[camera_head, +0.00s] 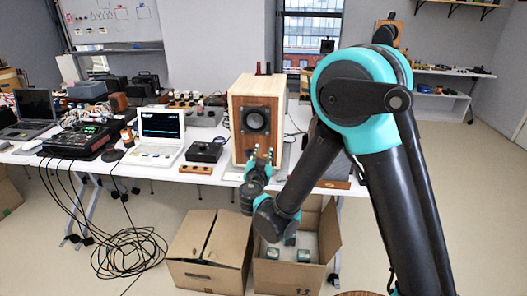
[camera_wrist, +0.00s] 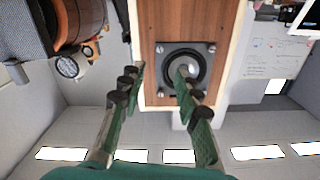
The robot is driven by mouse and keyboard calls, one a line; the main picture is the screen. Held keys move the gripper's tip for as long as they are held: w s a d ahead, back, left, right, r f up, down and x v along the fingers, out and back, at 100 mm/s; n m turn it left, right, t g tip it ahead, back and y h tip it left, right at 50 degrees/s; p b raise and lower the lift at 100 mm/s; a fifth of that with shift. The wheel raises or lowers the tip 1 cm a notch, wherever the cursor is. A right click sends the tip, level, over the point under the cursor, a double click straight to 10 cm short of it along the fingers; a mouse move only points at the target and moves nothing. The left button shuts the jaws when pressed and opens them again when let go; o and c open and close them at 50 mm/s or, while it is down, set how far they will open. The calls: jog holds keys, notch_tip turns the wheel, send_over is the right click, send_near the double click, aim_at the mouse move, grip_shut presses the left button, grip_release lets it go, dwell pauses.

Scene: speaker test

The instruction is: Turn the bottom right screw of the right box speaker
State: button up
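A light wooden box speaker (camera_head: 240,105) with a brown front and a round dark driver stands upright on the white table. In the wrist view, which is upside down, its front (camera_wrist: 165,22) fills the upper middle, with the driver's square plate (camera_wrist: 180,46) and small corner screws. The screw at the plate's upper left (camera_wrist: 160,49) there is the bottom right one on the upright speaker. My gripper (camera_head: 259,155) is in front of the speaker's lower front. Contact cannot be told.
A laptop (camera_head: 160,128), a black mixer (camera_head: 80,138) and a small black box (camera_head: 204,152) stand on the table left of the speaker. Loose cables (camera_head: 130,250) lie at the left. My arm hides the table's right part.

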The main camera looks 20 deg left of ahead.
jog(key=n, duration=3.6)
send_near(267, 135)
jog(key=x, duration=0.8)
jog(key=shift+r, duration=0.1)
jog(key=shift+c, duration=0.3)
grip_shut()
